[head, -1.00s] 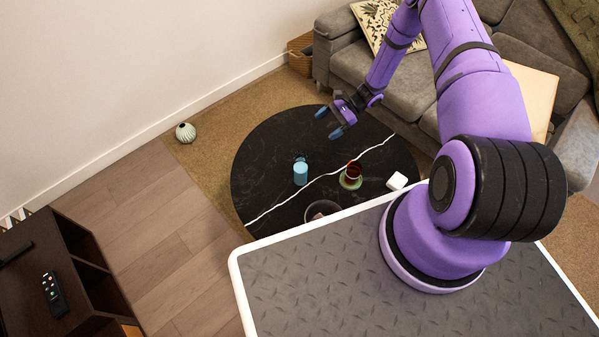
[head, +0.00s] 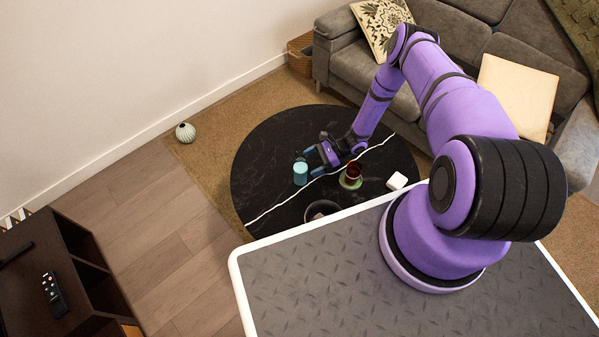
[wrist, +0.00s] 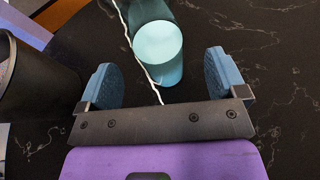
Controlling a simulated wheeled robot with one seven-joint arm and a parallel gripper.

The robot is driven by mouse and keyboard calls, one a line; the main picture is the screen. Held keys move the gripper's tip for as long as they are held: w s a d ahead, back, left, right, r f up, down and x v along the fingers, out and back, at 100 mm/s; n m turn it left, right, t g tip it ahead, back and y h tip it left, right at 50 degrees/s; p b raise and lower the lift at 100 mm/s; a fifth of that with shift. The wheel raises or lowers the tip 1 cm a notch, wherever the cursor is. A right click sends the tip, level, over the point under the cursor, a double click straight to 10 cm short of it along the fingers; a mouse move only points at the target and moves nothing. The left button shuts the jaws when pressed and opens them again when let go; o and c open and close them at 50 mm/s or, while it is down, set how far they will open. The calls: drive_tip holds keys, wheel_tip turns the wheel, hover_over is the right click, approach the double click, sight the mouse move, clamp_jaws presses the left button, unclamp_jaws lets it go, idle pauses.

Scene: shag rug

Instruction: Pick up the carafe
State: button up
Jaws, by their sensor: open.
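The carafe (head: 300,174) is a blue-teal vessel standing on the round black table (head: 262,150), left of its middle. In the wrist view the carafe (wrist: 158,42) shows a pale round face and teal walls. It lies just beyond the fingertips, in line with the gap between them. My gripper (head: 313,163) is open and close to the carafe's right side in the head view.
A white block (head: 397,181) and a dark bowl (head: 321,209) are near the table's front edge. The table's far left is clear. A grey sofa (head: 356,68) stands behind.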

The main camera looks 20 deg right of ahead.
drive_tip(key=shift+x, duration=2.7)
drive_tip(key=shift+s, duration=0.15)
drive_tip(key=shift+c, duration=0.5)
drive_tip(key=c, duration=1.2)
wheel_tip(320, 180, up, 10)
drive_tip(key=shift+d+f, duration=0.15)
drive_tip(key=n+t, duration=0.1)
drive_tip(key=t, duration=0.1)
approach(301, 153)
drive_tip(key=d+f+v, duration=0.1)
drive_tip(key=f+v, duration=0.1)
drive_tip(key=v, duration=0.8)
